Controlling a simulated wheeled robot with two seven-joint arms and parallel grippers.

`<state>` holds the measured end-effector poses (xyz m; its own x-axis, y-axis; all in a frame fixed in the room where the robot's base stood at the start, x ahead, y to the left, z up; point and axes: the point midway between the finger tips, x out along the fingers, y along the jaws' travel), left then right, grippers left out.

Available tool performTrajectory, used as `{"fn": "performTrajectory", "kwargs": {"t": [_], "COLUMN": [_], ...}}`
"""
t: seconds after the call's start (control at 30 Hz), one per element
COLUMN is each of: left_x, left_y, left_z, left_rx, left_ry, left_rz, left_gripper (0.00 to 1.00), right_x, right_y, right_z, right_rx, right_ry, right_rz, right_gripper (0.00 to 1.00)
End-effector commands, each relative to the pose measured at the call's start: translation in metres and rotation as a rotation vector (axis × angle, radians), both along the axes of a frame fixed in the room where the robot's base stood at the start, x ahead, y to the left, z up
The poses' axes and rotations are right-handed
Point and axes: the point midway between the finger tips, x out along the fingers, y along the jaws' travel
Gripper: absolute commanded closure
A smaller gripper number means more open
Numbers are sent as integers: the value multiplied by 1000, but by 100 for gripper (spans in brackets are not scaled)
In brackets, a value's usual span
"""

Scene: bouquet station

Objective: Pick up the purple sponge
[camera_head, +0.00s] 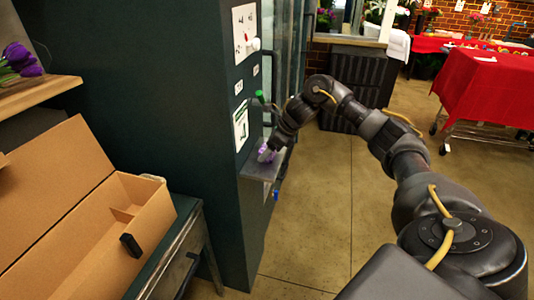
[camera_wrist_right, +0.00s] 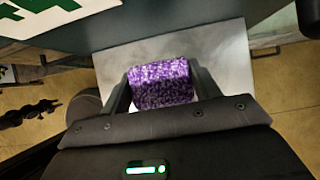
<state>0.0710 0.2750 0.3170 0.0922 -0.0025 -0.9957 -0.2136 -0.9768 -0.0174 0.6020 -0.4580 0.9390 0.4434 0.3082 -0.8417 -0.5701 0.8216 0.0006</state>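The purple sponge (camera_wrist_right: 161,84) is a speckled block over a light grey shelf (camera_wrist_right: 228,55) in the right wrist view. My right gripper (camera_wrist_right: 161,76) has one finger on each side of it, with little or no gap showing. I cannot tell whether the fingers press on it, or whether it rests on the shelf. In the head view the sponge (camera_head: 266,153) shows as a small purple patch at the tip of my right gripper (camera_head: 270,150), over the shelf on the dark cabinet's side. My left gripper is not in view.
The dark green cabinet (camera_head: 168,110) stands close to my right gripper, with signs and a green-topped item (camera_head: 259,96) above the shelf. An open cardboard box (camera_head: 95,235) is at the left. A red-covered table (camera_head: 488,90) stands at the back right. The floor between is clear.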

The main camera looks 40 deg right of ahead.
Motion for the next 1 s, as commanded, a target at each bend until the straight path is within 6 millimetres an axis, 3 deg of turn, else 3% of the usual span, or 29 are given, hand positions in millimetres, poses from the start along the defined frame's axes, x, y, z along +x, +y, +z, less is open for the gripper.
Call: {"fn": "performTrajectory", "kwargs": {"t": [0.03,0.17,0.57,1.0], "left_x": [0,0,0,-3], "left_y": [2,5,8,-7], "left_z": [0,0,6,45], "left_rx": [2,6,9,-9], "left_ry": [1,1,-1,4], "left_rz": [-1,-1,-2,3], "left_gripper": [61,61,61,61], "right_x": [0,0,-4,-10], "right_y": [0,0,-6,-15], "right_z": [0,0,8,58], "right_rx": [0,0,-1,-1], "right_ry": [0,0,-1,-2], "right_rz": [0,0,-5,-16], "right_gripper": [45,60,61,61]}}
